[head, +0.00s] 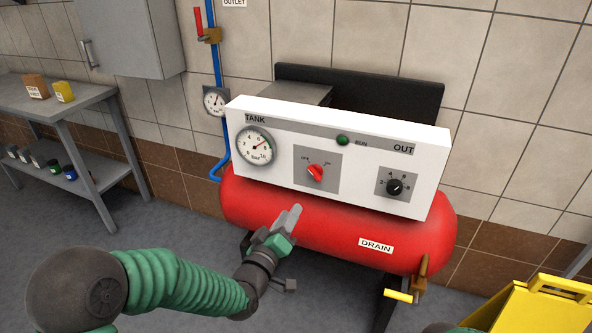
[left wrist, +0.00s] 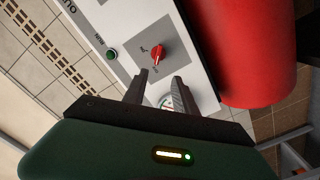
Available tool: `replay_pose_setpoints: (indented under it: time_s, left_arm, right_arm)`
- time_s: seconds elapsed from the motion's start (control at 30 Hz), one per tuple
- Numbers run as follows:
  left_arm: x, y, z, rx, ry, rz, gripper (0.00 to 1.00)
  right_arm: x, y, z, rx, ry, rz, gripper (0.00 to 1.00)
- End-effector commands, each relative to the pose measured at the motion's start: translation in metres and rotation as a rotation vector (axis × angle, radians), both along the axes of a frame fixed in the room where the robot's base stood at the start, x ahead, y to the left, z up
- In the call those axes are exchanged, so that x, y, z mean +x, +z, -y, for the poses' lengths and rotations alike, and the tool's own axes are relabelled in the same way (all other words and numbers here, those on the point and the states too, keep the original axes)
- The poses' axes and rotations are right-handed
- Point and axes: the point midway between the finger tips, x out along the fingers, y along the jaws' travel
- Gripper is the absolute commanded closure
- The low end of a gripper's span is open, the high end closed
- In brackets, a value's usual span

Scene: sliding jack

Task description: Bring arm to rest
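My left arm comes in from the lower left in the head view. Its gripper (head: 288,222) is in front of the red tank, below the white panel (head: 340,140), and looks clear of both. In the left wrist view the two fingers (left wrist: 160,76) stand apart with nothing held between them. Beyond them are the panel's red switch (head: 315,172), also in the left wrist view (left wrist: 157,54), and part of the round tank gauge (head: 254,146). My right gripper cannot be made out; small green and dark parts show at the bottom edge of the head view.
The red tank (head: 270,200) carries a drain valve with a yellow handle (head: 398,296) at lower right. A yellow object (head: 520,310) stands in the right corner. A grey bench (head: 60,125) is at left, below a wall cabinet (head: 130,40). Floor between bench and tank is clear.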

Motion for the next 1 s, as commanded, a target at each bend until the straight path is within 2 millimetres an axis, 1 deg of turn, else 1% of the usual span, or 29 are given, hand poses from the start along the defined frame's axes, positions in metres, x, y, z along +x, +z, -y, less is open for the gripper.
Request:
replay_pose_setpoints:
  time_s: [0.07, 0.13, 0.17, 0.23, 0.27, 0.3, 0.37, 0.4, 0.47, 0.5, 0.57, 0.6, 0.63, 0.67, 0.7, 0.73, 0.77, 0.8, 0.87, 0.97, 1.0]
  left_arm:
    - [-0.001, -0.004, 0.0, 0.021, -0.003, -0.015, 0.66]
    - [-0.008, -0.018, -0.003, 0.099, -0.011, -0.071, 0.66]
    - [-0.014, -0.028, -0.006, 0.156, -0.018, -0.114, 0.66]
    - [-0.035, -0.059, -0.022, 0.324, -0.033, -0.251, 0.66]
    - [-0.048, -0.074, -0.032, 0.401, -0.04, -0.321, 0.66]
    - [-0.069, -0.091, -0.048, 0.5, -0.052, -0.417, 0.66]
    - [-0.101, -0.112, -0.071, 0.616, -0.073, -0.554, 0.66]
    - [-0.123, -0.122, -0.084, 0.675, -0.089, -0.635, 0.66]
    - [-0.154, -0.133, -0.101, 0.739, -0.115, -0.745, 0.66]
    - [-0.174, -0.138, -0.111, 0.772, -0.136, -0.812, 0.66]
    - [-0.204, -0.144, -0.123, 0.81, -0.169, -0.904, 0.66]
    - [-0.224, -0.147, -0.129, 0.828, -0.194, -0.962, 0.66]
    - [-0.238, -0.149, -0.133, 0.836, -0.213, -1.005, 0.66]
    - [-0.253, -0.15, -0.137, 0.844, -0.233, -1.046, 0.66]
    - [-0.273, -0.15, -0.14, 0.852, -0.263, -1.098, 0.66]
    - [-0.286, -0.148, -0.142, 0.855, -0.285, -1.132, 0.66]
    - [-0.282, -0.123, -0.142, 0.856, -0.282, -1.125, 0.66]
    - [-0.281, -0.109, -0.142, 0.855, -0.28, -1.124, 0.66]
    - [-0.281, -0.091, -0.142, 0.855, -0.28, -1.124, 0.66]
    - [-0.28, -0.058, -0.142, 0.854, -0.279, -1.124, 0.66]
    - [-0.28, -0.042, -0.142, 0.854, -0.279, -1.124, 0.66]
  right_arm:
    - [0.0, 0.0, 0.0, 0.0, 0.0, 0.0, 0.64]
    - [0.0, 0.0, 0.0, 0.0, 0.0, 0.0, 0.64]
    - [0.0, 0.0, 0.0, 0.0, 0.0, 0.0, 0.64]
    - [0.0, 0.0, 0.0, 0.0, 0.0, 0.0, 0.64]
    - [0.0, 0.0, 0.0, 0.0, 0.0, 0.0, 0.64]
    - [0.0, 0.0, 0.0, 0.0, 0.0, 0.0, 0.64]
    - [0.0, 0.0, 0.0, 0.0, 0.0, 0.0, 0.64]
    - [0.0, 0.0, 0.0, 0.0, 0.0, 0.0, 0.64]
    - [0.0, 0.0, 0.0, 0.0, 0.0, 0.0, 0.64]
    - [0.0, 0.0, 0.0, 0.0, 0.0, 0.0, 0.64]
    - [0.0, 0.0, 0.0, 0.0, 0.0, 0.0, 0.64]
    - [0.0, 0.0, 0.0, 0.0, 0.0, 0.0, 0.64]
    - [0.0, 0.0, 0.0, 0.0, 0.0, 0.0, 0.64]
    - [0.0, 0.0, 0.0, 0.0, 0.0, 0.0, 0.64]
    - [0.0, 0.0, 0.0, 0.0, 0.0, 0.0, 0.64]
    - [0.0, 0.003, 0.0, 0.0, 0.0, 0.0, 0.64]
    - [-0.001, 0.027, 0.0, 0.0, 0.0, -0.002, 0.64]
    - [0.0, 0.042, 0.0, 0.0, 0.0, -0.001, 0.64]
    - [0.001, 0.061, 0.0, 0.0, 0.0, 0.002, 0.64]
    - [0.0, 0.095, 0.0, 0.0, 0.0, 0.001, 0.64]
    - [0.0, 0.11, 0.0, 0.0, 0.0, 0.001, 0.64]
